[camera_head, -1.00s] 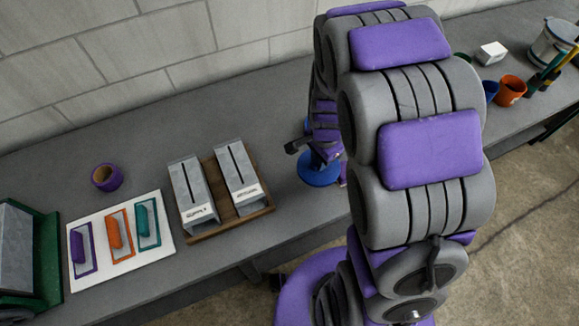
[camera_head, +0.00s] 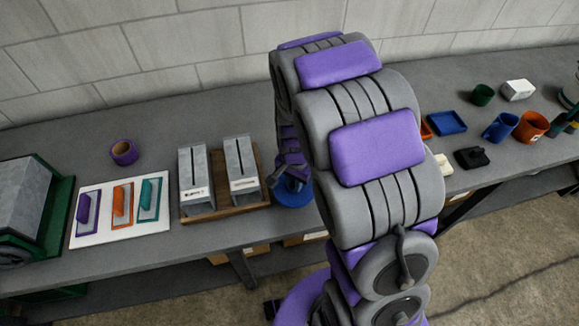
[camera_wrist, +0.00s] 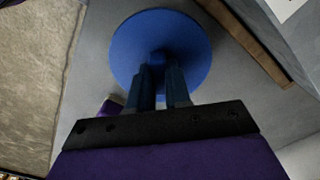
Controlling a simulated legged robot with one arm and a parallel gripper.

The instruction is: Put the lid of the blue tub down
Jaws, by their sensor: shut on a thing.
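The lid (camera_head: 293,193) is a flat blue disc, left of my arm and just right of the wooden board. In the wrist view the lid (camera_wrist: 160,40) fills the upper middle, its face toward the camera. My gripper (camera_wrist: 160,88) is shut on the lid at its middle; the exact grip spot is dark. A blue tub (camera_head: 500,128) stands uncovered on the right bench, apart from the lid.
The grey bench (camera_head: 225,110) holds a wooden board (camera_head: 207,213) with two metal holders, a white panel (camera_head: 104,231) with three coloured handles, and a purple cup (camera_head: 124,152). On the right are a blue tray (camera_head: 447,122), orange pot (camera_head: 531,127), green cup (camera_head: 483,95) and black item (camera_head: 471,158).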

